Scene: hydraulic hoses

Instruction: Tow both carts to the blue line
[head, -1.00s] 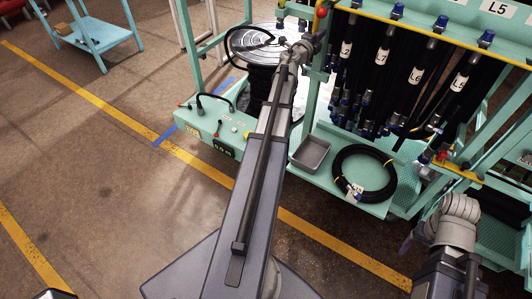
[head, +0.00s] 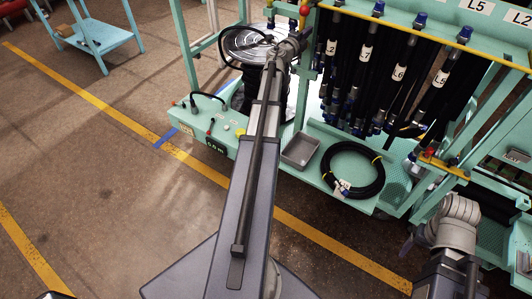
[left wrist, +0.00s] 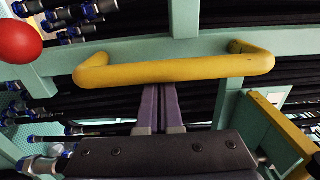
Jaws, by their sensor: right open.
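The hose cart is a teal-green frame (head: 390,14) with black hoses hanging in it. In the left wrist view, its yellow bar handle (left wrist: 175,70) spans the upper middle. My left gripper (left wrist: 162,100) has its purple fingers close together at this handle, their tips hidden behind the bar. In the head view the left gripper's jaws are mostly hidden behind my wrist. A short blue line (head: 165,137) on the floor lies left of the cart's base. My right gripper (head: 408,243) is at lower right, partly hidden, apart from the cart.
The cart's base carries a control box (head: 205,122), a grey tray (head: 300,151) and a coiled black hose (head: 353,170). A yellow floor line (head: 210,172) runs past the cart's front. A small blue table (head: 98,35) stands far left.

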